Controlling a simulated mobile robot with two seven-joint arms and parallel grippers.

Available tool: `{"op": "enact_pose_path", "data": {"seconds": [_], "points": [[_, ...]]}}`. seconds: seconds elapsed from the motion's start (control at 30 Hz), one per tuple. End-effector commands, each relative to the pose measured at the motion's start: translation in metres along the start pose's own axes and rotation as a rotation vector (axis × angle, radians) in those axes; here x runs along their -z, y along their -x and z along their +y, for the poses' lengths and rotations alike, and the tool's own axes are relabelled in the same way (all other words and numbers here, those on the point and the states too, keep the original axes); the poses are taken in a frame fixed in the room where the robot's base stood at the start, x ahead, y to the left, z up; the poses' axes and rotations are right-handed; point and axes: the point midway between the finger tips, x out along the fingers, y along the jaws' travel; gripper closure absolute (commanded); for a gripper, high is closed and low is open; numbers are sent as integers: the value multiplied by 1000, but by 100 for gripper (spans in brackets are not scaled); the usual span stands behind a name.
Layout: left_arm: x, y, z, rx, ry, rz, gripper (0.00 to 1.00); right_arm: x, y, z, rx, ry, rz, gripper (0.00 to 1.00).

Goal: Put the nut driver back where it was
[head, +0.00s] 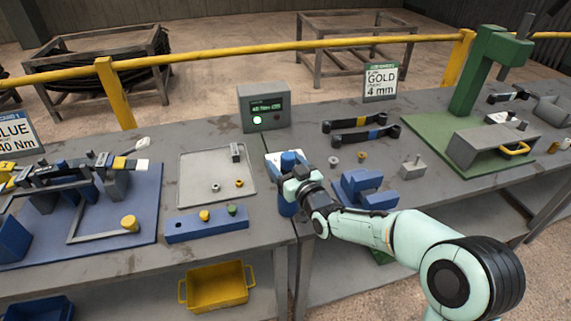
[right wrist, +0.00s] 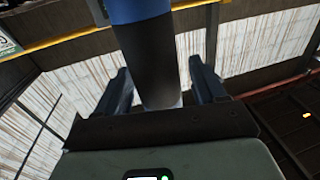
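The nut driver appears to be the upright blue cylinder with a dark middle (right wrist: 150,60). In the head view its blue top (head: 288,158) and blue lower part (head: 287,206) show above and below my right gripper (head: 300,186), near the table's front edge. In the right wrist view, the two fingers of my right gripper (right wrist: 160,80) stand on either side of the dark part. A narrow light gap shows at the right finger, so whether they press on it is unclear. The cylinder's lower end is partly hidden. My left gripper is out of view.
Left of it are a grey tray (head: 200,200) with small nuts and a blue block (head: 180,229) with coloured caps. A display box (head: 263,104) stands behind. Blue cradles (head: 367,190) stand close to the right, near my forearm. Two dark wrenches (head: 362,128) lie behind them.

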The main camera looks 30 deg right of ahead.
Motion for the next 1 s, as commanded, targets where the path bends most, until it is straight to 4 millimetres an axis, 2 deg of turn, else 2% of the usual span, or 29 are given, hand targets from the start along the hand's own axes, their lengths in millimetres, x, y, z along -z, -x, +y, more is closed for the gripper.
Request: {"op": "enact_pose_path", "data": {"seconds": [0.4, 0.47, 0.8, 1.0], "points": [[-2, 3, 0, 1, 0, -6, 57, 5, 3, 0, -1, 1, 1, 31], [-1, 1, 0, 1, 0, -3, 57, 3, 13, 0, -1, 1, 0, 31], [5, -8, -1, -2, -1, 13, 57, 2, 87, 1, -2, 1, 1, 31], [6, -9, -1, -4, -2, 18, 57, 3, 113, 0, -1, 1, 0, 31]]}}
